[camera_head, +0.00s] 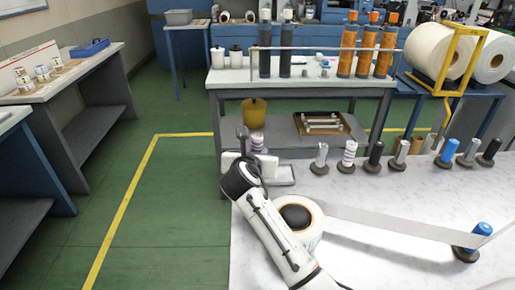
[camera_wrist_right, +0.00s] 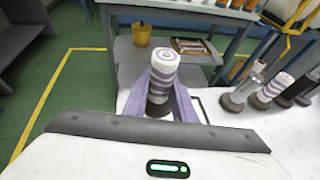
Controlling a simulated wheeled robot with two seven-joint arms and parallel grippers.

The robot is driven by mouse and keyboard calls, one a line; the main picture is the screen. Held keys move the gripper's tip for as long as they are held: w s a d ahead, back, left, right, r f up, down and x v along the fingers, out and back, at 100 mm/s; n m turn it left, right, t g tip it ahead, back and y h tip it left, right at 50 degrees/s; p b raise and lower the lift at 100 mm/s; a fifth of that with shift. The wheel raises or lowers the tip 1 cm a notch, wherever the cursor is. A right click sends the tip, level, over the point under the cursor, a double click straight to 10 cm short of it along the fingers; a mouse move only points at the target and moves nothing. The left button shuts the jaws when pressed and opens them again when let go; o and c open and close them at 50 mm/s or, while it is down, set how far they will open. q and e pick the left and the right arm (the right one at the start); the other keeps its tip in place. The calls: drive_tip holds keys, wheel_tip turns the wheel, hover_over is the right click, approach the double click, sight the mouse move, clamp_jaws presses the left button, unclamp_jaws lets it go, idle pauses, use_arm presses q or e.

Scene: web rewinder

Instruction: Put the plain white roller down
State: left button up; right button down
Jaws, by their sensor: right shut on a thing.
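My right gripper (camera_head: 257,150) is at the left back corner of the marble table. It is shut on an upright roller (camera_wrist_right: 163,72), which stands between its two purple fingers in the right wrist view. This roller looks white with grey-purple bands, not plain white. A dark round base shows at its lower end; whether it touches a surface I cannot tell. A pale grey roller (camera_head: 401,153) stands in the row of rollers along the table's back edge. My left gripper is not in view.
The row also holds a silver roller (camera_head: 321,156), a striped roller (camera_head: 348,156), a black roller (camera_head: 374,157) and a blue roller (camera_head: 448,151). A white tray (camera_head: 284,182) lies beside my gripper. A web strip (camera_head: 390,222) runs from a large roll (camera_head: 312,233) to another blue roller (camera_head: 473,238).

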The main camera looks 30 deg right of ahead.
wheel_tip(320, 180, down, 4)
drive_tip(key=shift+w+r+b, duration=0.15)
drive_tip(key=shift+r+b, duration=0.1)
drive_tip(key=shift+b, duration=0.25)
drive_tip(key=shift+f, duration=0.25)
drive_tip(key=c, duration=1.8)
unclamp_jaws()
drive_tip(key=shift+f, duration=0.45)
drive_tip(key=o, duration=0.3)
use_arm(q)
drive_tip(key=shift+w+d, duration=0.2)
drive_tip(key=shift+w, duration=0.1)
use_arm(e)
drive_tip(key=shift+o, duration=0.2)
drive_tip(key=shift+s+r, duration=0.15)
drive_tip(key=shift+s, duration=0.05)
